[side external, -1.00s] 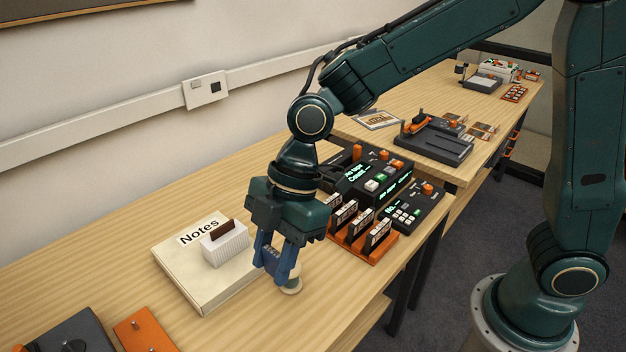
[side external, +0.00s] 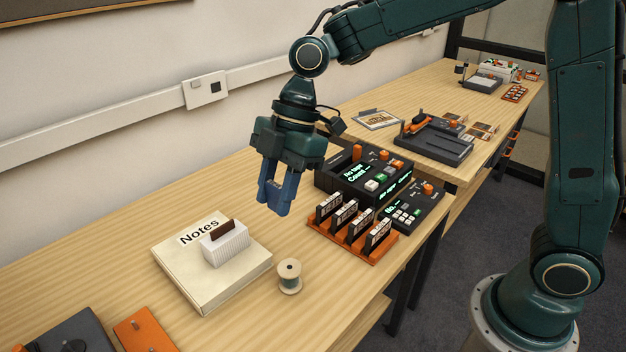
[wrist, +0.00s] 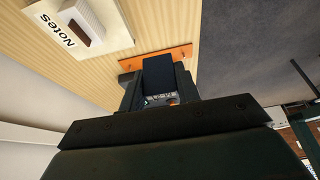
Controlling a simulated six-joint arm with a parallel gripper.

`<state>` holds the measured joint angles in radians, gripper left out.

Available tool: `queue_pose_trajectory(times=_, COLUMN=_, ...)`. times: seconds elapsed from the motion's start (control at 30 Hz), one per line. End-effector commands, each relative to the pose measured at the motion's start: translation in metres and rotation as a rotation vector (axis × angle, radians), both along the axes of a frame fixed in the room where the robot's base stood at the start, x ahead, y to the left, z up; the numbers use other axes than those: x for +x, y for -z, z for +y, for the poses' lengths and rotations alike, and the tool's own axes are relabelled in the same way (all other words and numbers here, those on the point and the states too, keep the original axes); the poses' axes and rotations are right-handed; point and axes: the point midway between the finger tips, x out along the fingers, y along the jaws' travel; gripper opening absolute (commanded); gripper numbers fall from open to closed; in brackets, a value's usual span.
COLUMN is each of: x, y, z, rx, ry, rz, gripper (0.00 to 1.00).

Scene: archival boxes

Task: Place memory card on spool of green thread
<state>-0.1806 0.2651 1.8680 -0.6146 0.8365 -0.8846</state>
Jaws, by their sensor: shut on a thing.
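My gripper (side external: 277,205) has blue fingers pointing down and is raised above the table, up and behind the spool. The spool of green thread (side external: 289,277) stands upright on the table, with pale ends and dull grey-green thread. Its top is bare, and the gripper is clear of it. I cannot make out the spool in the wrist view.
A cream Notes box (side external: 200,285) carries a white ribbed holder (side external: 226,245) with a brown card in it. An orange rack (side external: 372,256) with several upright cassettes is right of the spool. Dark devices (side external: 365,175) stand behind it. Bare table surrounds the spool.

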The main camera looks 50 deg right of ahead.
Motion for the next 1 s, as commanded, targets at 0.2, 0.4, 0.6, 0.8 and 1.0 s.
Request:
queue_pose_trajectory(times=0.2, x=0.016, y=-0.015, z=-0.028, rx=-0.008, ry=-0.004, rz=-0.006, gripper=0.10)
queue_pose_trajectory(times=0.4, x=0.018, y=-0.018, z=-0.035, rx=-0.011, ry=-0.008, rz=-0.006, gripper=0.10)
queue_pose_trajectory(times=0.6, x=0.018, y=-0.011, z=-0.034, rx=-0.010, ry=-0.008, rz=-0.004, gripper=0.10)
queue_pose_trajectory(times=0.8, x=0.017, y=0.014, z=-0.034, rx=-0.012, ry=-0.008, rz=-0.001, gripper=0.10)
queue_pose_trajectory(times=1.0, x=0.017, y=0.052, z=-0.034, rx=-0.011, ry=-0.008, rz=0.000, gripper=0.10)
